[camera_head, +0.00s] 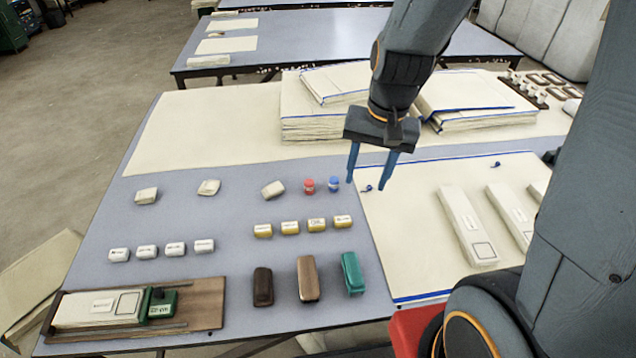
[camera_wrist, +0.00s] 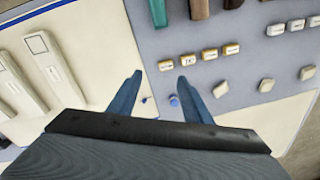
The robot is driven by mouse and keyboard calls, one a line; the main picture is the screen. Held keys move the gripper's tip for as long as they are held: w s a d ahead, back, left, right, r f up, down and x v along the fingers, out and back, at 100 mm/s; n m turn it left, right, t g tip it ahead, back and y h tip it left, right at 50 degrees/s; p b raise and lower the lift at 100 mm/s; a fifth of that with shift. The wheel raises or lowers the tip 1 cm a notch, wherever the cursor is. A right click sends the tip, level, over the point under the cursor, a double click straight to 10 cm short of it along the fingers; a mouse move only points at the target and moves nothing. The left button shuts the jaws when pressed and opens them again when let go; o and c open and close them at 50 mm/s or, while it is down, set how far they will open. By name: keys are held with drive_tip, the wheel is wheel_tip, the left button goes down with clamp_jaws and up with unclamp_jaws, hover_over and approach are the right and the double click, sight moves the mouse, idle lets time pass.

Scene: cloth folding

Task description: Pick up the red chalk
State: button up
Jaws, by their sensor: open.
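The red chalk (camera_head: 309,185) is a short red piece standing on the grey-blue table, just left of a similar blue piece (camera_head: 334,184). In the wrist view the blue piece (camera_wrist: 174,100) shows beside the right finger; I cannot see the red chalk there, and the finger may hide it. My gripper (camera_head: 365,186) points down with its two blue fingers apart and nothing between them. In the head view it appears right of both pieces, near the edge of the cream sheet. The wrist view also shows the open fingers (camera_wrist: 160,75).
A cream eraser-like block (camera_head: 272,190) lies left of the red chalk. A row of small yellow labelled blocks (camera_head: 290,227) lies in front. Stacked cream cloths (camera_head: 320,118) stand behind. A cream sheet (camera_head: 410,230) with long blocks lies right.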

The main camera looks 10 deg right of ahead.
sight(310, 181)
drive_tip(key=w+a+f+m+y+b, duration=0.1)
drive_tip(key=w+a+f+m, duration=0.2)
drive_tip(key=w+f+m, duration=0.1)
drive_tip(key=w+a+f+m+y, duration=0.1)
drive_tip(key=w+a+f+m, duration=0.1)
drive_tip(key=w+f+m, duration=0.3)
drive_tip(key=w+a+f+m+y+b, duration=0.1)
drive_tip(key=w+a+f+m, duration=0.2)
drive_tip(key=w, duration=0.7)
drive_tip(key=shift+w+a+f+m+y+b, duration=0.2)
drive_tip(key=shift+f+m, duration=0.35)
drive_tip(key=shift+m, duration=0.3)
drive_tip(key=shift+w+a+f+m+y+b, duration=0.1)
drive_tip(key=shift+f+m+y+b, duration=0.1)
drive_tip(key=shift+f+m, duration=0.5)
drive_tip(key=x, duration=0.2)
drive_tip(key=s+p+x, duration=0.1)
drive_tip(key=x, duration=0.1)
drive_tip(key=shift+d+f, duration=0.1)
drive_tip(key=shift+f, duration=0.15)
drive_tip(key=shift+w+a+f, duration=0.1)
drive_tip(key=shift+a+f, duration=0.1)
drive_tip(key=shift+f, duration=0.35)
drive_tip(key=shift+c, duration=0.4)
clamp_jaws()
